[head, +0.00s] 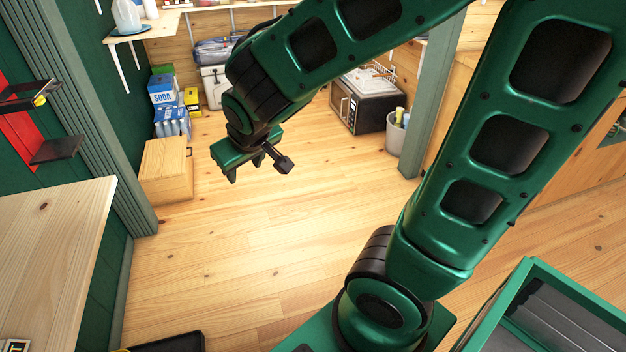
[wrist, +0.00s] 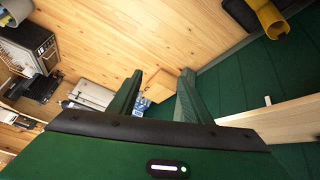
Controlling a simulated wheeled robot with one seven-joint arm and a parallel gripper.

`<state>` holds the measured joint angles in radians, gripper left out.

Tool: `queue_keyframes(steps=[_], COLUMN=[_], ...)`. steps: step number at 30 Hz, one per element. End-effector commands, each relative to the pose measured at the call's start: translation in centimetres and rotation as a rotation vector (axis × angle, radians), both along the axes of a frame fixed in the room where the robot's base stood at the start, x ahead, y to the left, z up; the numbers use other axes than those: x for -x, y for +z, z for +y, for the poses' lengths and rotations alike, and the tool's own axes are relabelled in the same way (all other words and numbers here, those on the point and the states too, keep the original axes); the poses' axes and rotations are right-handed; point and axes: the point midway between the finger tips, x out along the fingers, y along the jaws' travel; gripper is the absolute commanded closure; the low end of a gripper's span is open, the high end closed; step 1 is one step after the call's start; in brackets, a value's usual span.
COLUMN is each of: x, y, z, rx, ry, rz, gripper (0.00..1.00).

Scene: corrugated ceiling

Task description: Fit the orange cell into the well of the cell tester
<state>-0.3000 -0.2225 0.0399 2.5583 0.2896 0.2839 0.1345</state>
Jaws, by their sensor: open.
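My gripper (head: 244,168) hangs in the air over the floor in the upper middle of the head view. In the wrist view, its two green fingers (wrist: 160,78) stand apart with nothing between them. I can make out neither the orange cell nor the cell tester in either view. The gripper touches nothing.
A pale wooden worktop (head: 50,240) stands at the left. A wooden box (head: 165,172), a soda carton (head: 162,90), a microwave (head: 362,105) and a grey bin (head: 396,132) stand at the back. The middle floor (head: 240,230) is clear.

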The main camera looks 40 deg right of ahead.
Motion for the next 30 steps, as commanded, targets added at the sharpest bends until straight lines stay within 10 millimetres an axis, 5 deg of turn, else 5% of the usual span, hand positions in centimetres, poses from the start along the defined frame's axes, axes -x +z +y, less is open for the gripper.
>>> queue_keyframes(steps=[3, 9, 13, 18, 30], x=[4.3, 13.7, 18.7, 22.0, 22.5], y=[0.2, 0.7, 1.2, 1.6, 1.7], z=[-7.2, -14.1, -15.5, -15.0, -15.0], rx=[-0.026, -0.134, -0.215, -0.279, -0.289], ry=[-0.185, -0.428, -0.528, -0.583, -0.589], rz=[0.125, 0.337, 0.435, 0.500, 0.511], gripper=[0.55, 0.55, 0.55, 0.55, 0.55])
